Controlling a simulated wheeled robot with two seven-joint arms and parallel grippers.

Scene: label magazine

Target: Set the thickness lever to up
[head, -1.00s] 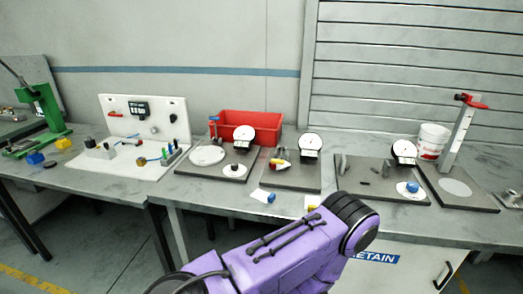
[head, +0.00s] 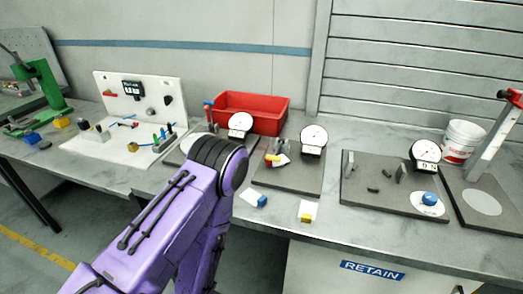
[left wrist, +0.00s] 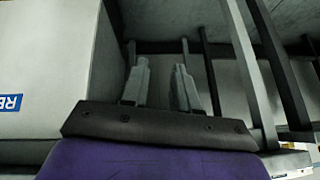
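I cannot tell for certain which part is the thickness lever. Along the bench stand a left dial gauge (head: 240,122), a middle dial gauge (head: 313,137) and a right dial gauge (head: 425,153), each on a dark plate. A small red-topped post (head: 209,110) stands beside the left gauge. My purple left arm hides part of the left gauge's plate. In the left wrist view my left gripper (left wrist: 163,85) has its fingers apart with nothing between them, with the floor and dark table legs beyond. My right gripper is in no view.
A red bin (head: 255,108) stands behind the gauges. A white bucket (head: 461,143) and a tall stand with a red clamp (head: 497,135) are at the right. A white board (head: 142,100) with small parts is at the left. The bench's front edge is mostly clear.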

